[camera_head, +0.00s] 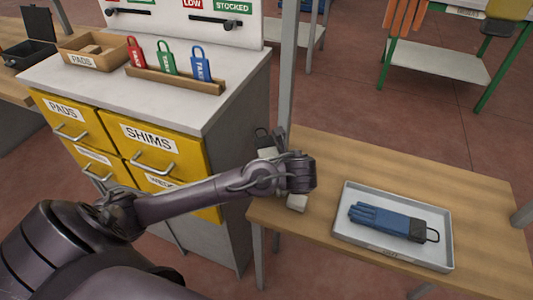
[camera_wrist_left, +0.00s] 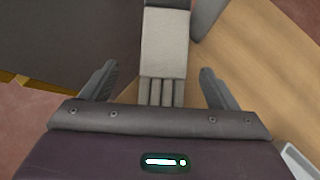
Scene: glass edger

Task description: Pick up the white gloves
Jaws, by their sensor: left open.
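The white gloves (camera_wrist_left: 163,45) show in the left wrist view as a pale, flat body with a dark cuff at the top and fingers pointing down toward my palm. In the head view they lie at the left end of the wooden table (camera_head: 325,150), partly hidden by my left wrist; a pale part (camera_head: 297,202) shows below it. My left gripper (camera_wrist_left: 158,68) is open, with one finger on each side of the gloves and a gap on both sides. In the head view its fingers are hidden beneath the wrist. My right gripper is in neither view.
A grey tray (camera_head: 345,231) with blue gloves (camera_head: 385,220) lies to the right on the table. A grey post (camera_head: 287,70) rises at the table's back left corner.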

